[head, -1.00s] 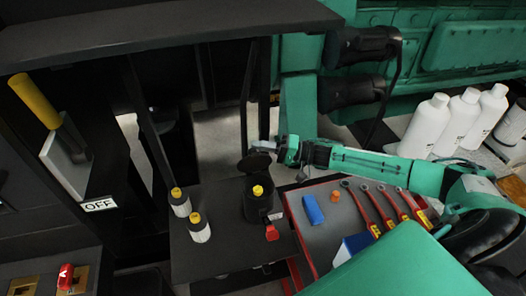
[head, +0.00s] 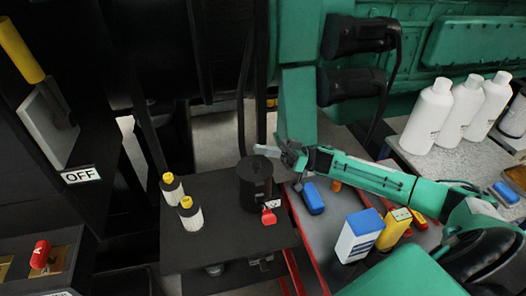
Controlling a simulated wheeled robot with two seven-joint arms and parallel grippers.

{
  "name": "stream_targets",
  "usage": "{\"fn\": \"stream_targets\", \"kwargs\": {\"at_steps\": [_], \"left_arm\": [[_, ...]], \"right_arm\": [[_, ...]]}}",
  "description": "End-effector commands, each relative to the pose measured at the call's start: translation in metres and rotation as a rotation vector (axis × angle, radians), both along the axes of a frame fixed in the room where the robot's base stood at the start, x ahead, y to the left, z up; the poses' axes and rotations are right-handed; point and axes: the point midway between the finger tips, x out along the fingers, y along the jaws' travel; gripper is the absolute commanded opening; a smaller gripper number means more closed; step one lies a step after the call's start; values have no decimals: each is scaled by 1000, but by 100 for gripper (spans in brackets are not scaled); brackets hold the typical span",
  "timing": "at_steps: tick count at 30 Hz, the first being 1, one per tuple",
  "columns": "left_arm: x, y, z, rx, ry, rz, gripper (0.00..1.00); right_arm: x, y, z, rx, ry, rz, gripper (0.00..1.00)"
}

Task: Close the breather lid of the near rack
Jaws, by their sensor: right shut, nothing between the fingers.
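The near rack (head: 225,238) is a dark flat-topped stand at the lower middle. On it is a round black breather housing (head: 252,196) with a red tag (head: 268,216) low on its front. The breather lid (head: 255,170) lies flat over the top of the housing, and no yellow cap shows inside. My right gripper (head: 266,150) is shut and empty. Its fingertips are just behind and above the lid's far right edge; I cannot tell whether they touch it. My left gripper is not in view.
Two white filters with yellow caps (head: 173,188) (head: 190,214) stand left of the housing. A red-edged tool tray (head: 318,243) with a blue block (head: 313,197) and small boxes is to the right. White bottles (head: 428,118) stand at the far right. A yellow-handled switch (head: 20,50) is at left.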

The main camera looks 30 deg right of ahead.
Motion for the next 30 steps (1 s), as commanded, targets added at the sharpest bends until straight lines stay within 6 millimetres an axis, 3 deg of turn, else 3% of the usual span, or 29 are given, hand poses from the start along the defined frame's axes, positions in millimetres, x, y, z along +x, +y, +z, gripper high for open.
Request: {"fn": "stream_targets", "kwargs": {"at_steps": [1,12,30], "left_arm": [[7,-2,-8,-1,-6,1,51],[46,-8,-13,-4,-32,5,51],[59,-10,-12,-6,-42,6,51]], "right_arm": [[-3,1,-8,-9,-39,0,0],[-16,4,-22,-69,-268,0,0],[-20,5,-25,-90,-348,0,0]]}}
